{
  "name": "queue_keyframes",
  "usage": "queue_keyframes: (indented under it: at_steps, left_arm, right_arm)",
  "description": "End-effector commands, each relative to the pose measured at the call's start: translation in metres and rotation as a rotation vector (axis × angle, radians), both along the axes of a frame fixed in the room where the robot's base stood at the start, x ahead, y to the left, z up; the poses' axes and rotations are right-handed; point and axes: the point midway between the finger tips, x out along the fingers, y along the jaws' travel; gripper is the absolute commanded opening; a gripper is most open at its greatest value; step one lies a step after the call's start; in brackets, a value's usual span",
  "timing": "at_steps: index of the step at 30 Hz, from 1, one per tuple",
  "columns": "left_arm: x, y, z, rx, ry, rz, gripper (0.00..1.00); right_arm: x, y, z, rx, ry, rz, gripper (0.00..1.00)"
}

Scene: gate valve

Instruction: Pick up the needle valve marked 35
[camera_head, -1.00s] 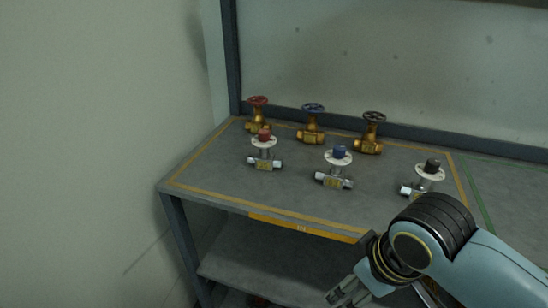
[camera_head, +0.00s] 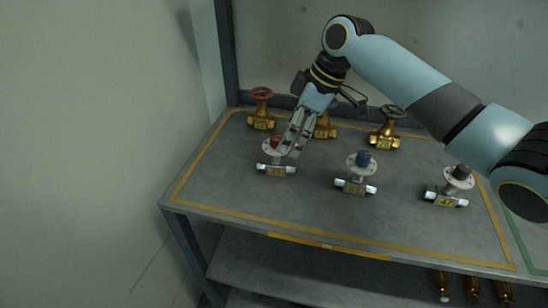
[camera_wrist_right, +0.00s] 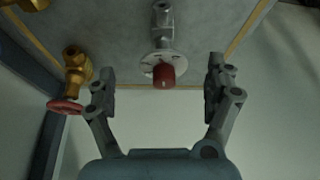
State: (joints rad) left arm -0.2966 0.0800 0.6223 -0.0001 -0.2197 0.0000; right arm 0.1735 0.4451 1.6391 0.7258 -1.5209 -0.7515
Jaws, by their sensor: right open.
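Three silver needle valves stand in the front row, each with a white disc and a small tag. One has a red knob (camera_head: 276,169), one a blue knob (camera_head: 357,186) and one a black knob (camera_head: 446,200). The tags are too small to read surely; the black one's looks like 47. My right gripper (camera_head: 288,146) is open just above the red-knobbed valve, pointing down. In the right wrist view, the red knob (camera_wrist_right: 163,75) lies between the spread fingers (camera_wrist_right: 161,72), with no contact visible. My left gripper is not in view.
Behind stand brass gate valves with a red wheel (camera_head: 262,95), a black wheel (camera_head: 392,111), and one partly hidden by my gripper (camera_head: 325,128). The grey table (camera_head: 230,207) is clear in front. A wall is at the left, and more brass parts (camera_head: 471,285) are below.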

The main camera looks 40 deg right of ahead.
Motion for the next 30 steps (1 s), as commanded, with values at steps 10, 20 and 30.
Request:
queue_keyframes:
  at_steps: [10, 20, 30]
  left_arm:
    - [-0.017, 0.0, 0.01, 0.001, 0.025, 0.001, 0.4]
    - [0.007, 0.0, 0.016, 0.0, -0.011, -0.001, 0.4]
    - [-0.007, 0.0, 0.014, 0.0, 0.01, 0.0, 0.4]
  right_arm:
    - [0.009, 0.018, -0.031, 0.003, 0.002, -0.002, 0.86]
    - [0.018, 0.028, -0.062, -0.003, -0.001, -0.001, 0.86]
    - [0.018, 0.028, -0.062, -0.003, -0.001, -0.001, 0.62]
